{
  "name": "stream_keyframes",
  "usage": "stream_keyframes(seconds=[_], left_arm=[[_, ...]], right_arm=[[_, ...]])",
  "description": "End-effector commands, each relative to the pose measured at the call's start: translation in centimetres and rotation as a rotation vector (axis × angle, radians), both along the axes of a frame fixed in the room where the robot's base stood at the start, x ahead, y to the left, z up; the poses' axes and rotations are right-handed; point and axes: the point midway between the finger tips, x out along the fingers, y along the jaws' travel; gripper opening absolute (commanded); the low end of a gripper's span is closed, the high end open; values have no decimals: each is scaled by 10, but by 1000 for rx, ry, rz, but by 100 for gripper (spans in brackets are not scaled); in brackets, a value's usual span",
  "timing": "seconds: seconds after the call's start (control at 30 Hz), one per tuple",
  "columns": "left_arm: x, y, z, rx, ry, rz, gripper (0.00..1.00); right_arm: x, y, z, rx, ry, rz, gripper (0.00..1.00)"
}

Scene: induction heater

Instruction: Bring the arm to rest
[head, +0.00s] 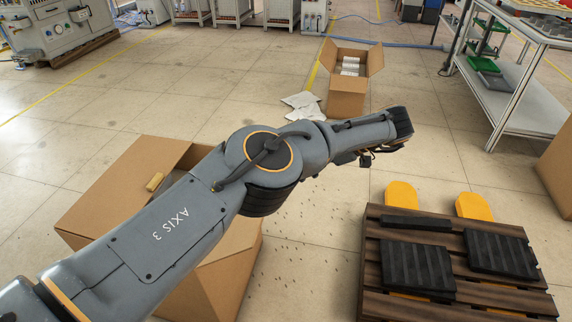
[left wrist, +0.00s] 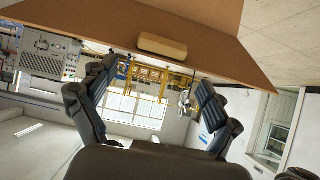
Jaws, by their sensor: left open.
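My left arm reaches in from the lower left of the head view, across the middle, with its wrist end (head: 398,122) over open floor. The left gripper's fingers cannot be made out clearly there. In the left wrist view, my left gripper (left wrist: 153,97) has its two dark fingers spread wide apart, with nothing between them. Beyond the fingers show a window and yellow framing. My right gripper is in neither view.
A large open cardboard box (head: 118,178) stands under my arm, partly hidden by it. A slatted pallet (head: 372,255) with black pads (head: 418,268) is at lower right. A smaller open box (head: 346,98) stands farther back. A metal table (head: 520,105) is at right.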

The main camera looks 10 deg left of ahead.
Motion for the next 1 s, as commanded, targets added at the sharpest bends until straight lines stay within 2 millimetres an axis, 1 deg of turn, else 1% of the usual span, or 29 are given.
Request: stream_keyframes(seconds=[0.1, 0.2, 0.67, 0.73, 0.77, 0.87, 0.97, 1.0], left_arm=[[-1, -8, 5, 0, 0, 1, 89], [-1, -11, 8, 0, -1, 2, 89], [-1, -12, 8, -1, 1, 1, 89], [-1, -13, 4, -9, 6, -4, 89], [-2, -15, 0, -18, 11, -10, 89], [-7, -27, -28, -85, 47, -43, 89], [-20, -52, -74, -209, 105, -93, 89], [-28, -65, -94, -273, 132, -113, 89]], right_arm=[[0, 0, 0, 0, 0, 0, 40], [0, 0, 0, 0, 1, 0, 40], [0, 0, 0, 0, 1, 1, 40], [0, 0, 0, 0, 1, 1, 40], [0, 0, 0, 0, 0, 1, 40], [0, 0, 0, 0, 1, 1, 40], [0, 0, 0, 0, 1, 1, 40], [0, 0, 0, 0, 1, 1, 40]])
